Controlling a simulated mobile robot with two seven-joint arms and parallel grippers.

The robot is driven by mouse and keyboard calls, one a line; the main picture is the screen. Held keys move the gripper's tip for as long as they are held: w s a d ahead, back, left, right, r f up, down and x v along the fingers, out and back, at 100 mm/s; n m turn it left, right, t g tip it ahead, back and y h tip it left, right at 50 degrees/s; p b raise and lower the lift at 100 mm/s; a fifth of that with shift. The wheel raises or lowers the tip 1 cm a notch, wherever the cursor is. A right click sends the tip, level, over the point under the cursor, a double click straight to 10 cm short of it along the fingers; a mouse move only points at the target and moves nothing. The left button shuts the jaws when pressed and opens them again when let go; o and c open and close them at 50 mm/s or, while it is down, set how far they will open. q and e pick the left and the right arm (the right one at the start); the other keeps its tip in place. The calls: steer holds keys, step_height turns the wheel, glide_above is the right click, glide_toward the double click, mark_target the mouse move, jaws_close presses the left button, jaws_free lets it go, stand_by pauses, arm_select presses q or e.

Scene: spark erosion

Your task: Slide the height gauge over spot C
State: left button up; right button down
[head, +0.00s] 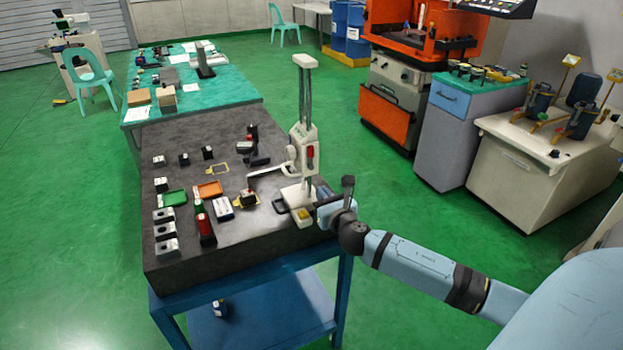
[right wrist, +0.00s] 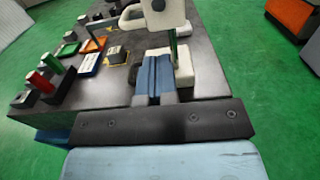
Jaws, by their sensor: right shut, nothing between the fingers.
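The height gauge (head: 303,140) stands upright near the right edge of the dark surface plate (head: 200,262). It has a pale base (head: 292,196), twin columns and a measuring arm reaching left over a dark block (head: 248,199) on a yellow-marked patch. Another yellow-outlined spot (head: 217,168) lies bare farther left; I cannot read which spot is C. My right gripper (head: 322,206) is shut and empty, low at the near right side of the base. In the right wrist view its blue fingers (right wrist: 153,76) lie close beside the base (right wrist: 190,72); contact is unclear. My left gripper is out of view.
Left of the gauge stand a green tray (head: 173,198), an orange tray (head: 208,190), a red-topped piece (head: 203,224) and several metal blocks (head: 165,230). A dark stand (head: 257,160) is behind the arm. A teal-topped table (head: 225,88) adjoins at the back.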

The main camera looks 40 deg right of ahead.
mark_target(309, 174)
steer(key=p+x, duration=0.1)
steer(key=x, duration=0.5)
steer(key=shift+w, duration=0.25)
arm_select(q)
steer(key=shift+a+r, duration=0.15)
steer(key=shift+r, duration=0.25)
arm_select(e)
steer(key=shift+w, duration=0.2)
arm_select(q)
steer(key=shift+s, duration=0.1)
arm_select(e)
steer(key=shift+w+d, duration=0.1)
steer(key=shift+w, duration=0.1)
steer(key=x, duration=0.5)
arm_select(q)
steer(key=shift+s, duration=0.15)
arm_select(e)
steer(key=shift+r, duration=0.35)
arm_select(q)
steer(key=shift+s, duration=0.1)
arm_select(e)
steer(key=shift+d, duration=0.1)
